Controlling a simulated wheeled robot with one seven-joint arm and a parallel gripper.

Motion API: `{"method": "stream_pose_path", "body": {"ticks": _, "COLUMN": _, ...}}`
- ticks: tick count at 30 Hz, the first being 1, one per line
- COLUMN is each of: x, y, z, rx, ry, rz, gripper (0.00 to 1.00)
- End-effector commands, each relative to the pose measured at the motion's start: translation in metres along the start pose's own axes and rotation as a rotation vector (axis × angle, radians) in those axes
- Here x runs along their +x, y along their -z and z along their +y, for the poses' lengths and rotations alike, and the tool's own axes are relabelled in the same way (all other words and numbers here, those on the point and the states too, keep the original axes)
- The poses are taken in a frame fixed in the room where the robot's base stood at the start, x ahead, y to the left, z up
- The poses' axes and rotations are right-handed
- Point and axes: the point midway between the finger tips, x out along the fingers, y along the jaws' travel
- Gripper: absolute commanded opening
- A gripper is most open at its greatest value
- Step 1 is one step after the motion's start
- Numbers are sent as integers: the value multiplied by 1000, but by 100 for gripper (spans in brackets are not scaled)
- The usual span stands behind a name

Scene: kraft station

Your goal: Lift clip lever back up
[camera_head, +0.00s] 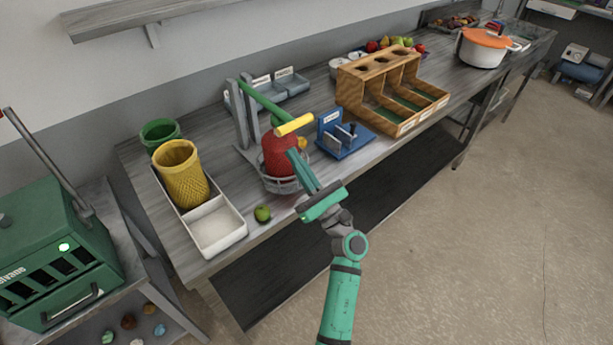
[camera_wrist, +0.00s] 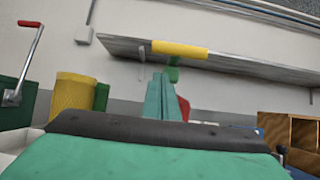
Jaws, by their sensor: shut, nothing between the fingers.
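The clip lever is a green arm (camera_head: 262,103) with a yellow grip (camera_head: 295,124). It slopes down from a grey post frame (camera_head: 240,118) on the bench toward me. In the wrist view the yellow grip (camera_wrist: 180,49) lies crosswise above my fingertips, with the green end of the lever (camera_wrist: 173,74) beneath it. My gripper (camera_head: 292,153) is shut and empty, its fingers pointing up just below the yellow grip. The gripper also shows in the wrist view (camera_wrist: 163,76); I cannot tell whether it touches the lever. A red net bag (camera_head: 273,152) stands under the lever, partly behind my fingers.
A wire holder (camera_head: 271,184) surrounds the bag's bottom. A blue fixture (camera_head: 347,152) and wooden organizer (camera_head: 350,92) stand to the right. A white tray (camera_head: 241,232), yellow basket (camera_head: 180,172) and green bin (camera_head: 159,132) are left. A green fruit (camera_head: 262,213) lies near the front edge.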

Motion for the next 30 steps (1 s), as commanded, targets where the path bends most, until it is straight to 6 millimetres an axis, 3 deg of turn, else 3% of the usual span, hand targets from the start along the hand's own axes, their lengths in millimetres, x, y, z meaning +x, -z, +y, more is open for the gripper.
{"method": "stream_pose_path", "body": {"ticks": 3, "x": 12, "y": -15, "z": 0, "rx": -2, "ry": -1, "rz": -3, "gripper": 0}}
{"method": "stream_pose_path", "body": {"ticks": 9, "x": 23, "y": -26, "z": 0, "rx": -1, "ry": 0, "rz": -2, "gripper": 0}}
{"method": "stream_pose_path", "body": {"ticks": 24, "x": 26, "y": -30, "z": 0, "rx": 0, "ry": 0, "rz": -1, "gripper": 0}}
{"method": "stream_pose_path", "body": {"ticks": 30, "x": 34, "y": -44, "z": 1, "rx": -2, "ry": -2, "rz": -3, "gripper": 0}}
